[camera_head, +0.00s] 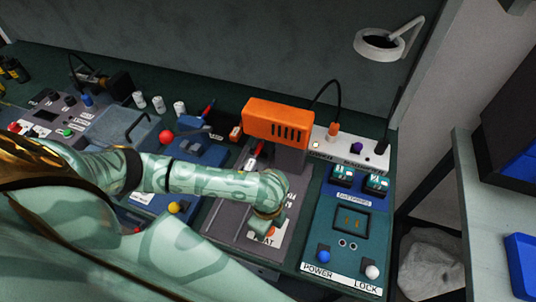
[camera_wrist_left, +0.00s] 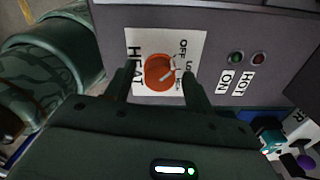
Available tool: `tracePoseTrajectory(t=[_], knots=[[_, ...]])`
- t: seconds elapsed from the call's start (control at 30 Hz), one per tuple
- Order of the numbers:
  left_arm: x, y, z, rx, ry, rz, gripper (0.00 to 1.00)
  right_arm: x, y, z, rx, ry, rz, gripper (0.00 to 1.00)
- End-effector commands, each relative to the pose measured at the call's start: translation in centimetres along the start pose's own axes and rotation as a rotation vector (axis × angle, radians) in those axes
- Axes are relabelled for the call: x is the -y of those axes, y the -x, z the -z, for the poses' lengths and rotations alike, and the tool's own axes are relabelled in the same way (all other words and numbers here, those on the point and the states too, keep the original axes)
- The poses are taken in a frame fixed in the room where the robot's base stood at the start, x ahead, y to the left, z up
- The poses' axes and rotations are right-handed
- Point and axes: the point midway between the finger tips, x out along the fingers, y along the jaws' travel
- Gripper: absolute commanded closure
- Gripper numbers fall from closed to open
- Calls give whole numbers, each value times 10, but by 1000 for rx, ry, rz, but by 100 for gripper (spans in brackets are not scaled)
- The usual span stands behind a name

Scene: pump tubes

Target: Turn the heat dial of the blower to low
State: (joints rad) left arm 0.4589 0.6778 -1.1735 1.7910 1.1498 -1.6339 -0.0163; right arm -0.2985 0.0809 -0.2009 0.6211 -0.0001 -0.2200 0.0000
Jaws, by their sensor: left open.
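The orange heat dial (camera_wrist_left: 158,74) sits on a white label plate marked HEAT (camera_wrist_left: 137,62), with OFF, LOW and a third, hard-to-read mark on its other side. Its white pointer line slants toward the side with those marks; I cannot tell exactly which one it meets. My left gripper (camera_wrist_left: 160,72) is open, with one finger on either side of the dial; I cannot tell whether they touch it. In the head view, the dial (camera_head: 270,232) shows only partly below my left gripper (camera_head: 267,224). The orange blower (camera_head: 278,122) stands behind. My right gripper is not visible.
Beside the dial are green and red lamps (camera_wrist_left: 236,57) labelled ON and HOT. A teal panel (camera_head: 322,227) with blue and white knobs, marked POWER and LOCK, stands to the right. A blue device (camera_head: 193,150) with a red ball stands left.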

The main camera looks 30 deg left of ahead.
Motion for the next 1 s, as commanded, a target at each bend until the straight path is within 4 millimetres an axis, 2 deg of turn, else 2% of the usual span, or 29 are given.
tracePoseTrajectory(t=[0.13, 0.17, 0.3, 0.33, 0.67, 1.0], knots=[[0, 0, 0, 0, 0, 0, 46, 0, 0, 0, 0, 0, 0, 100], [0, 0, 0, 0, 0, 0, 49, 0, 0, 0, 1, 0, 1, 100], [0, 1, 0, 0, 0, 0, 88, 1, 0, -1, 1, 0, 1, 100], [0, 1, 0, 0, 0, 0, 91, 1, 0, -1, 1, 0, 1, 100], [0, 2, 0, 0, -33, 1, 91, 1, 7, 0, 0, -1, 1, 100], [0, 5, 0, 1, -246, 0, 91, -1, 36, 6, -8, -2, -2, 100]])
